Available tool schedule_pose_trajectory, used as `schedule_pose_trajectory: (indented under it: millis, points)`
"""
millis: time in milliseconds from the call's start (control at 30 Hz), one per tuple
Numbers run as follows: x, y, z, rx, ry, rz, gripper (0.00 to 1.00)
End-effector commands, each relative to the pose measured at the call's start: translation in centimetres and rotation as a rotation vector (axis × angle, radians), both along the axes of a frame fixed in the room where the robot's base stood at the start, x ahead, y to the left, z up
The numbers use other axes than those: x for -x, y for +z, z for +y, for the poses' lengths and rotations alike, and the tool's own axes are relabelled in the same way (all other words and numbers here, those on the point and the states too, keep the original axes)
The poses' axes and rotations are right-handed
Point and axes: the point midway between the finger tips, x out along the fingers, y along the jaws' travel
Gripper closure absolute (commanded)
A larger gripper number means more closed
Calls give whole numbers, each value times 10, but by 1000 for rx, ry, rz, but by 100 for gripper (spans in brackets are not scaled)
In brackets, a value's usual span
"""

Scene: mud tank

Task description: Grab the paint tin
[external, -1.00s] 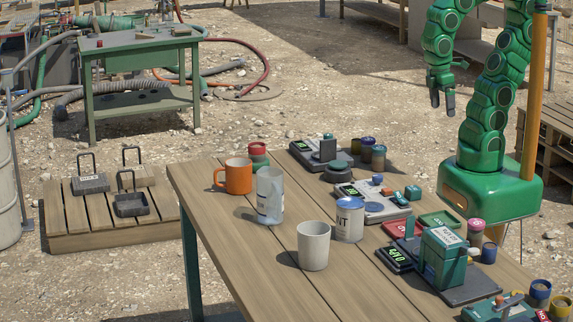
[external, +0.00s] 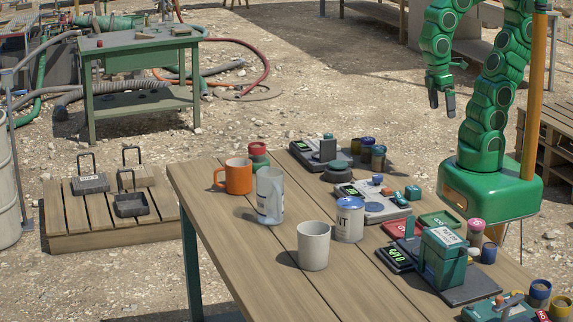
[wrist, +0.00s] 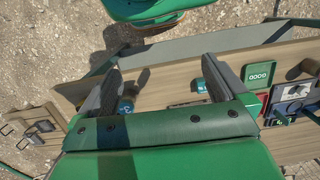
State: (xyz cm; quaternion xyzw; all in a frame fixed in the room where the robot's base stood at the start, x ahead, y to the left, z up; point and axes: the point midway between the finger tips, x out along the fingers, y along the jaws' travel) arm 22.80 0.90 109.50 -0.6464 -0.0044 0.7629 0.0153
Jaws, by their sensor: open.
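The paint tin (external: 348,220) is a white can with a blue top and "NT" lettering. It stands upright on the wooden table (external: 245,285), behind and right of a pale mug (external: 313,246). My gripper (external: 442,100) hangs in the air at the upper right, beyond the table's far side and well apart from the tin. In the wrist view my gripper (wrist: 163,85) is open, its two fingers spread with nothing between them. I cannot pick out the tin for certain in the wrist view.
A clear container (external: 269,195) and an orange mug (external: 238,176) stand left of the tin. Scales, small jars and a green box (external: 443,262) crowd the table's right side. The table's near left is clear. A low pallet (external: 70,225) lies on the ground at left.

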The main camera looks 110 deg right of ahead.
Motion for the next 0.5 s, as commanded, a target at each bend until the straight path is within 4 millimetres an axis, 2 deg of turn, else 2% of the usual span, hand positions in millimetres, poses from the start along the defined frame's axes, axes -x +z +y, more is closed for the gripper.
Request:
schedule_pose_trajectory:
  millis: [500]
  points:
    - [-81, -5, 73, -214, -220, 118, 0]
